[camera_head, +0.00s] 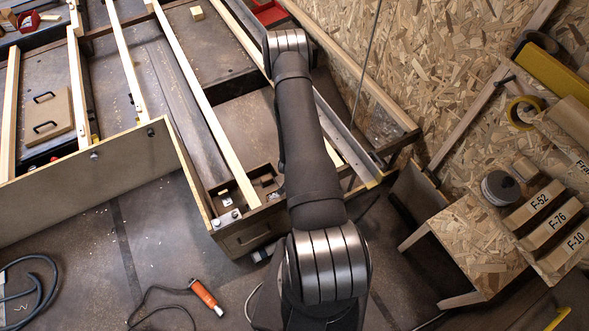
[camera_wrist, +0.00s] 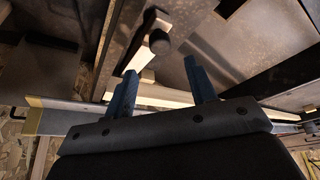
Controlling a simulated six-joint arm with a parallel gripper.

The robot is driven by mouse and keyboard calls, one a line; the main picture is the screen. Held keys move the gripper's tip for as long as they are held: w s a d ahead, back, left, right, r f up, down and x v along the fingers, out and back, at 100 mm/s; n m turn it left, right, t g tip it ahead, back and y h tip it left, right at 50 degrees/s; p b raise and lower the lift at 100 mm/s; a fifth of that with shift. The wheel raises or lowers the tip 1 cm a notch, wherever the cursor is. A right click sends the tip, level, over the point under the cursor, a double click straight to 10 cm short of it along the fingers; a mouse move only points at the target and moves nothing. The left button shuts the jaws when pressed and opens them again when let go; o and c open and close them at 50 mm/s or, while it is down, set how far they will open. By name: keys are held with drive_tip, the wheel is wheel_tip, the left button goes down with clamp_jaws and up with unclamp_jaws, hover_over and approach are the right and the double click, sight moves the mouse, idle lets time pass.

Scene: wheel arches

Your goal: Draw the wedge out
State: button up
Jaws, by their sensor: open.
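My gripper (camera_wrist: 161,80) shows in the wrist view as two blue fingers spread well apart, with nothing held between them. A pale wooden piece (camera_wrist: 141,60) lies just beyond the fingertips, beside a dark round knob (camera_wrist: 160,42). I cannot tell for certain whether this piece is the wedge. In the head view my arm reaches up over the wooden frame, and my gripper is hidden. A small pale block (camera_head: 197,13) lies on the dark panel at the top of the head view, apart from my arm.
Long pale wooden rails (camera_head: 204,100) cross the frame left of my arm. A chipboard wall (camera_head: 430,70) stands to the right. A chipboard bench (camera_head: 470,240) with labelled blocks stands at lower right. An orange tool (camera_head: 206,297) and its cable lie on the floor.

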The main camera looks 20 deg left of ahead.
drive_tip(key=v, duration=0.9)
drive_tip(key=shift+r, duration=0.3)
drive_tip(key=shift+s+f, duration=0.1)
drive_tip(key=x, duration=1.7)
drive_tip(key=shift+f, duration=0.15)
drive_tip(key=o, duration=1.1)
drive_tip(key=w+d+r+n+g, duration=0.2)
drive_tip(key=r+n, duration=0.7)
drive_tip(key=r, duration=0.1)
drive_tip(key=w+d+r+n+g, duration=0.1)
drive_tip(key=w+d+r+n, duration=0.2)
drive_tip(key=r+n, duration=0.65)
drive_tip(key=w+d+r+n+g, duration=0.2)
drive_tip(key=r+n, duration=0.7)
drive_tip(key=r, duration=0.1)
drive_tip(key=shift+m+y, duration=0.25)
drive_tip(key=shift+y, duration=0.15)
drive_tip(key=f, duration=0.9)
drive_tip(key=shift+s+a+f, duration=0.15)
drive_tip(key=shift+a+f, duration=0.2)
drive_tip(key=shift+a, duration=0.05)
